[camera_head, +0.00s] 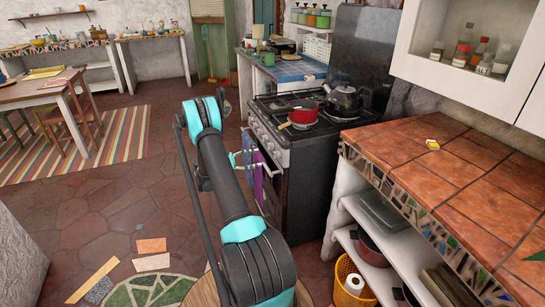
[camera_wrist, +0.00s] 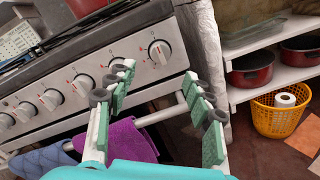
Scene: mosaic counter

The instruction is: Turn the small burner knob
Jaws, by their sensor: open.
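The stove (camera_head: 303,178) stands at the middle right in the head view. In the wrist view its white front panel (camera_wrist: 140,72) carries a row of round knobs. The rightmost knob (camera_wrist: 159,52) shows clear, and another knob (camera_wrist: 84,86) sits left of my fingers. Further knobs (camera_wrist: 52,99) run to the left, and one is partly hidden behind my left finger. I cannot tell which knob is for the small burner. My gripper (camera_wrist: 155,90) is open and empty, its green-padded fingers in front of the panel. In the head view my arm hides most of it.
A red pot (camera_head: 302,117) and a dark kettle (camera_head: 343,100) stand on the stove. A purple towel (camera_wrist: 118,140) hangs on the oven bar (camera_wrist: 160,116) below the knobs. A tiled counter (camera_head: 455,170) with open shelves and a yellow basket (camera_wrist: 275,118) lies to the right.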

